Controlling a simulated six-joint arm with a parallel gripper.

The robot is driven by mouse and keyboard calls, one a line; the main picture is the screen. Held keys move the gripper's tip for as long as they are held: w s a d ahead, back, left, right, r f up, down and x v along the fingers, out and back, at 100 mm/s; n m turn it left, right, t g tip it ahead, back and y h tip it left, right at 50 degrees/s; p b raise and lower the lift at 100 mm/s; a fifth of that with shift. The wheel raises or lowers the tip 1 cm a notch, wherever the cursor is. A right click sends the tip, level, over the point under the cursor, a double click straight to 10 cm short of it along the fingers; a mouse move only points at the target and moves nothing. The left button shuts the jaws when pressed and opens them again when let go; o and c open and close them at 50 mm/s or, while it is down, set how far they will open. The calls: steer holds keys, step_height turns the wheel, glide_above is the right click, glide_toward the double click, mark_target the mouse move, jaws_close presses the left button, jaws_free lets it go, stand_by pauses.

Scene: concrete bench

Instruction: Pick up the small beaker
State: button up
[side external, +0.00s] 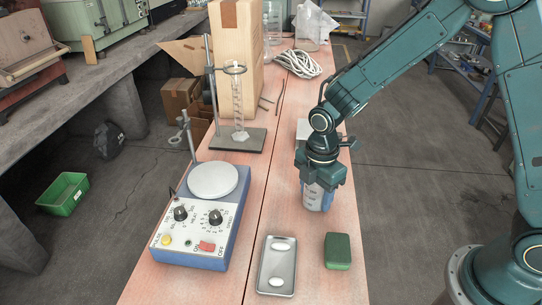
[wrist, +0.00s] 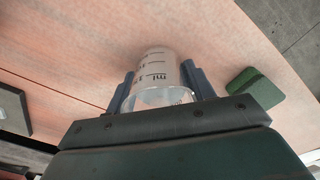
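The small beaker (side external: 312,198) is clear with dark graduation marks and stands on the pinkish bench top, right of the heater-stirrer. My gripper (side external: 318,206) points down over it and hides its upper part. In the wrist view, the beaker (wrist: 158,73) lies between the two dark fingers of my gripper (wrist: 159,68), one on each side. The fingers are very close to its wall; I cannot tell whether both touch it.
A green sponge-like block (side external: 338,251) and a metal tray (side external: 263,278) lie in front of the beaker. The blue hotplate stirrer (side external: 190,255) stands left, with a ring stand (side external: 243,141) behind it.

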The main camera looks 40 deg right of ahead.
steer(key=c, duration=0.4)
step_height(320, 180, up, 20)
steer(key=shift+r, duration=0.1)
stand_by(0.6)
stand_by(0.5)
